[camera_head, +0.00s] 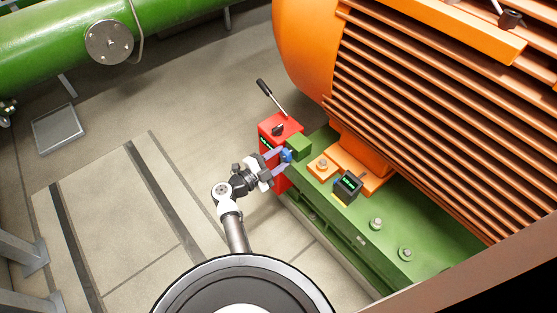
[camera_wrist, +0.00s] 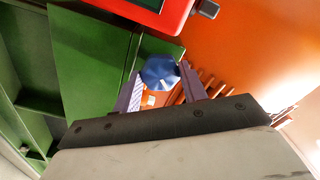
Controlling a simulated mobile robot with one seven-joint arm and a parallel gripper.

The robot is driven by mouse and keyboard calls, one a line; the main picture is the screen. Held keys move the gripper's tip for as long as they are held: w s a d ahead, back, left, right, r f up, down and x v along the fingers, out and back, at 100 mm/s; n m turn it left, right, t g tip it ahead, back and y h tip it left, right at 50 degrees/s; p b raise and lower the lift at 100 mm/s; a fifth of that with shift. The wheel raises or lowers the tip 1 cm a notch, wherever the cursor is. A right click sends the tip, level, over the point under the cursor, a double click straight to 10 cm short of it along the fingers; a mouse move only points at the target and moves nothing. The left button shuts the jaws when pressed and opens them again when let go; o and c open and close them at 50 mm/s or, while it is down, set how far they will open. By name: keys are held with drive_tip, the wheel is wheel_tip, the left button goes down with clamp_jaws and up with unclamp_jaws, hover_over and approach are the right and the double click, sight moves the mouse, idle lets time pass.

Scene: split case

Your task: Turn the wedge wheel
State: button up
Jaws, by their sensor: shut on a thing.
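The wedge wheel is a small blue faceted knob with a pale mark on its face. It shows in the wrist view (camera_wrist: 160,73) between my fingertips, and in the head view (camera_head: 287,155) at the end of the green base by the red box. My gripper (camera_head: 279,161) reaches it from the left, and its two purple fingers are shut on the knob's sides. The fingers also show in the wrist view (camera_wrist: 161,84). What the knob is mounted on is mostly hidden behind it.
A red box (camera_head: 268,128) with a display and a lever (camera_head: 271,97) stands right behind my gripper. The large orange motor (camera_head: 300,50) sits on the green base (camera_head: 400,235). A small black gauge (camera_head: 348,186) stands on the base. The floor at left is largely clear.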

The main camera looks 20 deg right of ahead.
drive_tip(key=m+b, duration=0.2)
drive_tip(key=m, duration=0.4)
drive_tip(key=shift+a+f+b, duration=0.1)
drive_tip(key=shift+b, duration=0.3)
drive_tip(key=m+b, duration=0.2)
drive_tip(key=m, duration=0.2)
drive_tip(key=shift+m, duration=0.3)
drive_tip(key=shift+m+b, duration=0.75)
drive_tip(key=shift+m, duration=0.25)
drive_tip(key=o, duration=1)
drive_tip(key=shift+r, duration=0.2)
drive_tip(key=b+v, duration=0.1)
drive_tip(key=v, duration=1.2)
drive_tip(key=shift+s+a, duration=0.15)
drive_tip(key=shift+a, duration=0.2)
